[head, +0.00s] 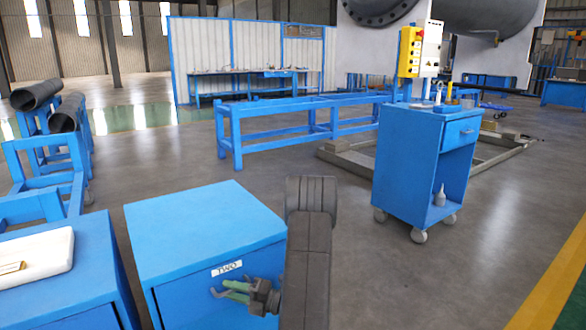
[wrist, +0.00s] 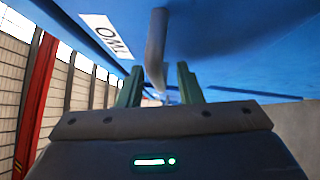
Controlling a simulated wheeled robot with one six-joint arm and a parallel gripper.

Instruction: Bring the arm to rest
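My gripper (head: 236,291) is in front of the blue cabinet labelled TWO (head: 205,232), just below its label (head: 227,268). Its two green fingers (wrist: 159,86) are apart in the wrist view. The grey handle (wrist: 156,45) of the cabinet front lies between and ahead of the fingers there, with gaps on both sides. I cannot tell how deep the handle sits between them. The cabinet front looks closed in the head view. My forearm hides the cabinet's right edge.
A second blue cabinet (head: 105,280) with a white case (head: 38,258) on top stands at left. A blue wheeled cart (head: 405,150) stands at right. Blue trestles (head: 238,140) and pipe stands (head: 70,165) lie beyond. The grey floor between is clear.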

